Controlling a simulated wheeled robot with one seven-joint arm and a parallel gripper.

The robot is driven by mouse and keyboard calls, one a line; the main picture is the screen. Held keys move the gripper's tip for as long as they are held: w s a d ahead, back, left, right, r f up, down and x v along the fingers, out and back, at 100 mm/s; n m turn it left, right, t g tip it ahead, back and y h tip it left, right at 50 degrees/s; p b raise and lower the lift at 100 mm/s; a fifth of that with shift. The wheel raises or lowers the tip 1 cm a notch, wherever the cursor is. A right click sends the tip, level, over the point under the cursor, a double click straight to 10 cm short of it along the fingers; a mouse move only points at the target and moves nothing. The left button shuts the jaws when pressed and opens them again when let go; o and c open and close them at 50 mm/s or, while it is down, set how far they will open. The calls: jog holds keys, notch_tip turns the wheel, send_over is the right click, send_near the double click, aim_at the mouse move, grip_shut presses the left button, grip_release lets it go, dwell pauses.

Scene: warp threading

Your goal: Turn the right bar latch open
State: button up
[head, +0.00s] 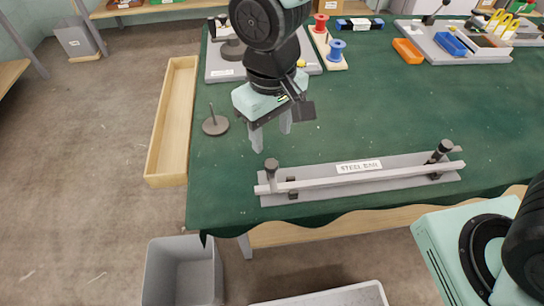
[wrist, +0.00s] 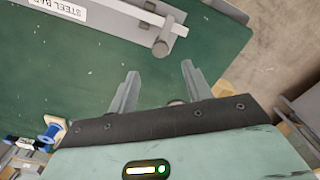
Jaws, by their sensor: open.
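The right bar latch (head: 440,149) is a black-knobbed post at the right end of the grey steel bar (head: 370,177). The bar lies across a grey base plate labelled STEEL BAR. A similar left latch (head: 271,166) stands at the bar's left end. My gripper (head: 271,140) is open and empty, pointing down above the green table, just behind the left latch and well left of the right latch. In the wrist view, the fingers (wrist: 160,70) are spread, with the bar's left end and left latch (wrist: 161,46) beyond them. The right latch is out of the wrist view.
A dark disc with an upright pin (head: 215,125) stands left of my gripper. A long wooden tray (head: 172,120) runs along the table's left edge. Spools (head: 336,48) and an orange tray (head: 407,51) are farther back. The green tabletop (head: 400,110) behind the bar is clear.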

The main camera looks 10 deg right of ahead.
aim_at(271, 164)
notch_tip(271, 164, down, 9)
jog(key=shift+r, duration=0.15)
jog(key=c, duration=1)
